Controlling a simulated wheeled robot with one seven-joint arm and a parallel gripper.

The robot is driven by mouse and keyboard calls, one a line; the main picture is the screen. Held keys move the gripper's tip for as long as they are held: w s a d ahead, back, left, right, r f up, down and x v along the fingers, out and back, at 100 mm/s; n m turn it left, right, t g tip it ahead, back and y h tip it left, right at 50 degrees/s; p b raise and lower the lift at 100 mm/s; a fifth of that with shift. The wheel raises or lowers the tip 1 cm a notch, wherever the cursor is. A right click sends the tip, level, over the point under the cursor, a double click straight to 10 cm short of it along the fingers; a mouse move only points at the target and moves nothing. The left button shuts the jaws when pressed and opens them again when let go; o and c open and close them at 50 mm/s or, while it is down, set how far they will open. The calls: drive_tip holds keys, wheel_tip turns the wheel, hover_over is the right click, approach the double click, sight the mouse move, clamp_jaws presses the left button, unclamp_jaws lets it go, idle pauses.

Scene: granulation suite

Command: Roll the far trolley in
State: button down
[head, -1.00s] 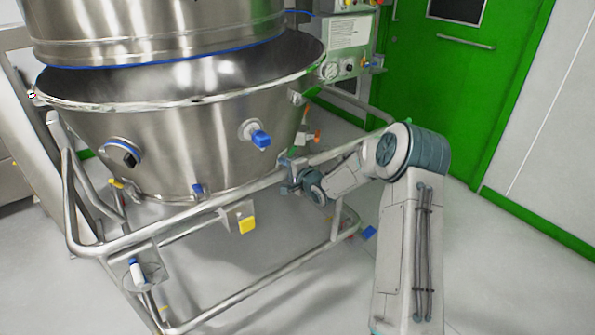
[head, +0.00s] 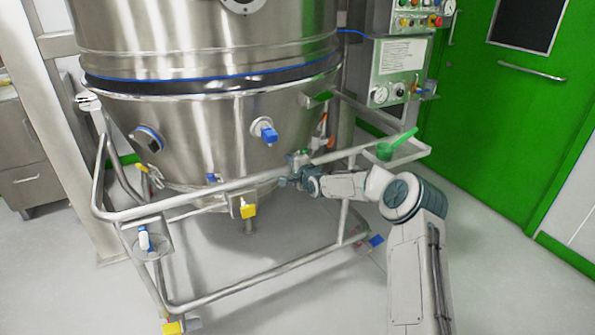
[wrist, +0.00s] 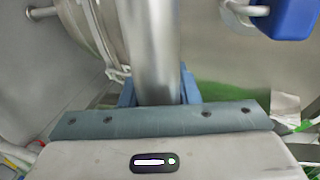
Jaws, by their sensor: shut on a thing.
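The trolley is a tubular steel frame (head: 255,284) carrying a large steel bowl (head: 205,125). It stands under a wide steel vessel (head: 200,38), with the bowl's rim close beneath the vessel's blue-lined lower edge. My gripper (head: 288,181) is shut on the trolley's upper rail, at the right part of the bar. In the wrist view the steel rail (wrist: 152,50) runs between the blue fingers. A blue-capped port (head: 267,133) sticks out of the bowl above the rail. The far side of the trolley is hidden by the bowl.
A control panel (head: 401,65) with gauges stands behind on the right. A green door (head: 510,110) is at the far right. A green scoop (head: 393,146) lies on the frame's right corner. A steel cabinet (head: 30,150) is at the left.

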drive_tip(key=shift+w+a+r, duration=0.35)
drive_tip(key=shift+w+r, duration=0.25)
drive_tip(key=shift+r, duration=0.05)
drive_tip(key=c, duration=1.1)
unclamp_jaws()
drive_tip(key=shift+s+a+r, duration=0.1)
drive_tip(key=shift+f, duration=0.2)
drive_tip(key=shift+s+d+f, duration=0.1)
drive_tip(key=shift+d+f, duration=0.05)
drive_tip(key=shift+d, duration=0.05)
drive_tip(key=p+v, duration=0.1)
drive_tip(key=v, duration=1.2)
drive_tip(key=shift+s+p, duration=0.3)
drive_tip(key=shift+s, duration=0.1)
